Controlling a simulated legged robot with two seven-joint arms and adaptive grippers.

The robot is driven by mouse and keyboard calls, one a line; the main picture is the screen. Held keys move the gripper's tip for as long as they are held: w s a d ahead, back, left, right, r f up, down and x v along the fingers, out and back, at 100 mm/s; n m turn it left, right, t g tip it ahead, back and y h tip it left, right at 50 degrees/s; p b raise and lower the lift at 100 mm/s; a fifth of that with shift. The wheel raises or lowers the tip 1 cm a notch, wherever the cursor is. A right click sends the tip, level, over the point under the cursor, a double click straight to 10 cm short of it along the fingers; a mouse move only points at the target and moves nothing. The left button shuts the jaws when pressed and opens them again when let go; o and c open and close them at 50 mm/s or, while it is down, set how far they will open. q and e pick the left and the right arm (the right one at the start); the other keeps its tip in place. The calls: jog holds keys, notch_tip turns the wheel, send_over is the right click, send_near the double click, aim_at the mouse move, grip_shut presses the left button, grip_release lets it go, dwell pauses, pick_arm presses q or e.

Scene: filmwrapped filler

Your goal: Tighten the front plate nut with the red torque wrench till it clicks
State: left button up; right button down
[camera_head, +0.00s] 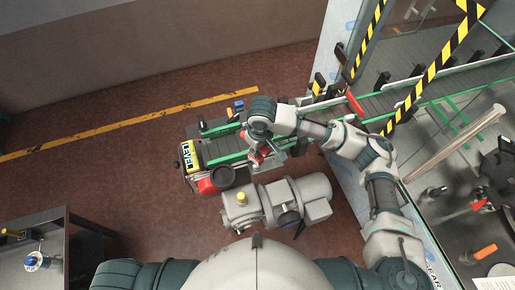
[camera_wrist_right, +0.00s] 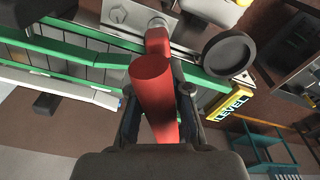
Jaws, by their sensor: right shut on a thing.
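My right gripper (camera_head: 264,154) is over the near end of the conveyor, shut on the red torque wrench (camera_wrist_right: 152,95). In the right wrist view, the wrench's thick handle runs up between the fingers (camera_wrist_right: 160,125), and its narrower head end reaches a silver plate (camera_wrist_right: 135,10). A round bolt or nut (camera_wrist_right: 117,15) shows on that plate, left of the wrench's head. Whether the head sits on a nut cannot be told, since the wrench covers that spot. In the head view, only a little of the wrench (camera_head: 258,156) shows. My left gripper is out of view.
A grey motor (camera_head: 262,205) stands close below the gripper. A dark round disc (camera_head: 222,176) and the yellow LEVEL sign (camera_head: 187,157) are at the conveyor's left end. Yellow-black striped posts (camera_head: 440,62) stand at right. A dark table (camera_head: 50,225) is lower left; the floor between is clear.

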jog(key=shift+w+r+m, duration=0.2)
jog(key=shift+m, duration=0.8)
